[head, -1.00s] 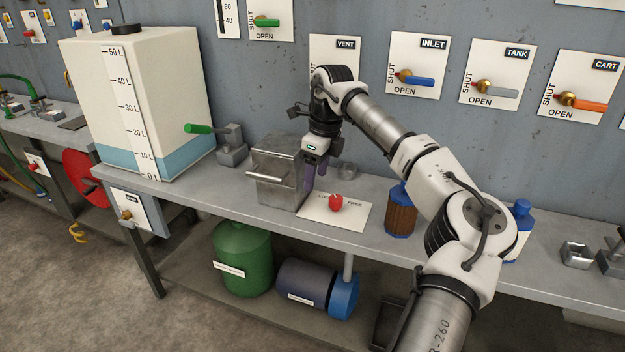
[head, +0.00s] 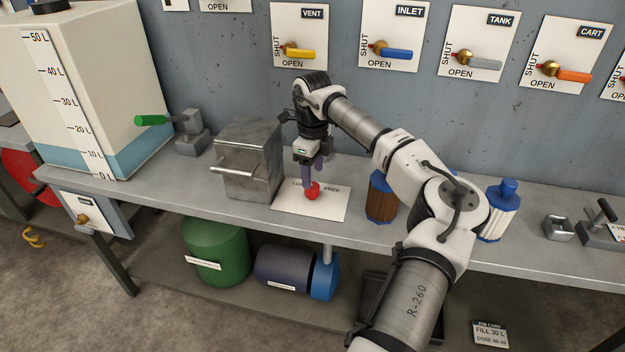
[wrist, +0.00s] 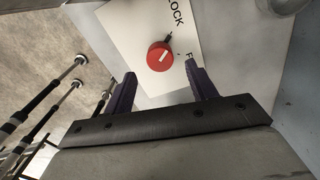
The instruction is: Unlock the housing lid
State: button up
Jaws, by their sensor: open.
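The housing (head: 243,160) is a grey metal box with a bar handle on its front, standing on the bench. To its right lies a white plate (head: 325,206) with partly hidden lettering that seems to read LOCK and FREE. A red knob (head: 312,191) with a white mark sits on this plate; it also shows in the wrist view (wrist: 159,56). My gripper (head: 308,180) points down over the plate, close to the knob. In the wrist view its two purple fingers (wrist: 160,85) are apart with nothing between them, and the knob is just beyond the tips.
A brown bottle (head: 381,197) stands right of the plate. A large tank (head: 105,95) and a green-handled lever (head: 172,128) are to the left. Valve panels (head: 389,36) line the wall behind. A green drum (head: 215,250) sits on the lower shelf.

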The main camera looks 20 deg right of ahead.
aim_at(313, 186)
jog(key=shift+f, duration=2.15)
jog(key=shift+c, duration=0.4)
jog(key=c, duration=0.9)
jog(key=shift+m, duration=0.3)
jog(key=m+b, duration=0.1)
jog(key=m, duration=0.5)
jog(key=m+b, duration=0.1)
jog(key=m, duration=0.6)
jog(key=shift+a, duration=0.1)
jog(key=shift+m, duration=0.3)
